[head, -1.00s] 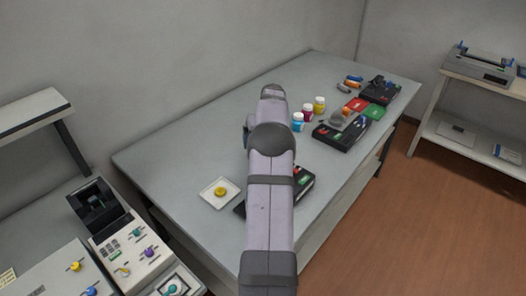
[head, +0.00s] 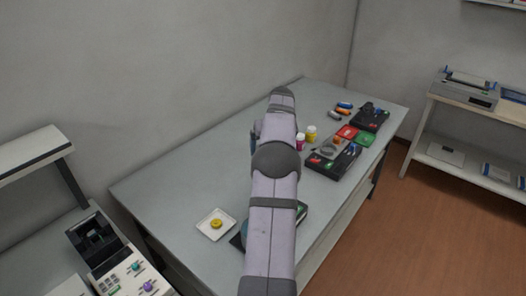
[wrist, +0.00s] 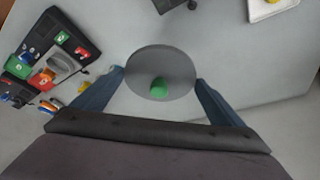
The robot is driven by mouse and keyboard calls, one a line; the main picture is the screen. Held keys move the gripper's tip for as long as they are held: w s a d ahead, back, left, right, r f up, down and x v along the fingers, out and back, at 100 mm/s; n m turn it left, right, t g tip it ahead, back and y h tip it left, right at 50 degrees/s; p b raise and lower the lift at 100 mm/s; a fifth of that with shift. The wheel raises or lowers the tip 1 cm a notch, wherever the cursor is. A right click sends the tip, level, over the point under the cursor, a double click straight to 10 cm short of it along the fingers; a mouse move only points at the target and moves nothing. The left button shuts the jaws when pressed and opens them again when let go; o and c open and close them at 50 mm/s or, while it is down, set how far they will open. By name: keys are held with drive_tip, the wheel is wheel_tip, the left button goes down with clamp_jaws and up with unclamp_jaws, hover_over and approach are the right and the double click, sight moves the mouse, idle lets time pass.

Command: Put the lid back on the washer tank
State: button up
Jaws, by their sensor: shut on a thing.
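My gripper (wrist: 161,77) shows in the wrist view with its two blue fingers on either side of a round grey disc, which looks like the lid (wrist: 152,62). A green knob (wrist: 159,89) stands on the disc. The fingers are shut on it, and it appears to be above the grey table top. In the head view my own arm hides the gripper and the disc. I cannot clearly pick out the washer tank in either view.
The grey table (head: 180,180) holds a white dish with a yellow piece (head: 216,224), small jars (head: 311,133) and black cartridge trays (head: 333,160). A machine with an open black top (head: 93,239) stands at lower left. A shelf (head: 470,150) is at right. The table's left part is mostly clear.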

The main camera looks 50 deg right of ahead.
drive_tip(key=shift+m, duration=0.3)
drive_tip(key=s+r+p, duration=0.1)
drive_tip(key=s+a+r+p, duration=0.1)
drive_tip(key=s+p, duration=0.1)
drive_tip(key=s, duration=0.1)
drive_tip(key=shift+a+r, duration=0.3)
drive_tip(key=shift+r, duration=0.1)
drive_tip(key=s+a+f+n+y+p, duration=0.1)
drive_tip(key=s+a+f+n+y, duration=0.2)
drive_tip(key=a+n, duration=0.6)
drive_tip(key=s+a+f+n+g+y+p, duration=0.1)
drive_tip(key=s+a+f+n+y, duration=0.2)
drive_tip(key=a+n, duration=0.5)
drive_tip(key=s+n, duration=0.1)
drive_tip(key=n, duration=0.3)
drive_tip(key=shift+s+a+f+y+p, duration=0.25)
drive_tip(key=shift+a+f+y+p, duration=0.05)
drive_tip(key=shift+a+f+y, duration=0.1)
drive_tip(key=shift+f, duration=0.1)
drive_tip(key=shift+f+b, duration=2.1)
drive_tip(key=shift+f, duration=1)
